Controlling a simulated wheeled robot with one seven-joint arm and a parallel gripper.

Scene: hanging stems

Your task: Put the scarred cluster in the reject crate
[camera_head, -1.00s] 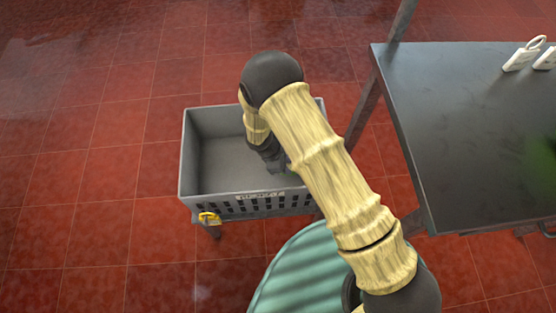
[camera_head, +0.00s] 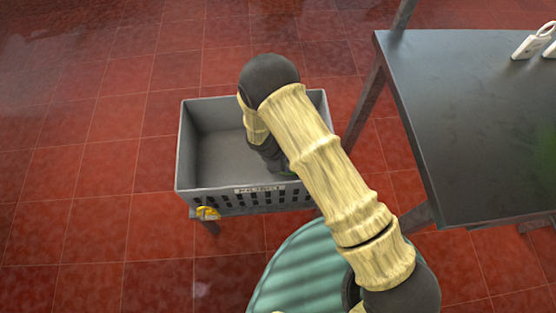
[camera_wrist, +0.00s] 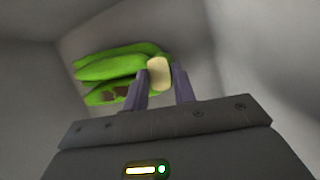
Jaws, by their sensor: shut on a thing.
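The scarred cluster (camera_wrist: 110,72) is a bunch of green bananas with brown patches on its lower fruit, seen in the wrist view. My gripper (camera_wrist: 161,80) is shut on its pale stem end, which sits between the two fingers. The grey crate (camera_head: 192,150) stands below my arm in the head view, with a label on its front and a yellow tag at its front left corner. My gripper reaches down inside the crate, and grey walls surround the cluster in the wrist view. In the head view my arm hides most of the cluster; only a bit of green shows.
Red tiled floor (camera_head: 90,150) lies open to the left. The left part of the crate looks empty.

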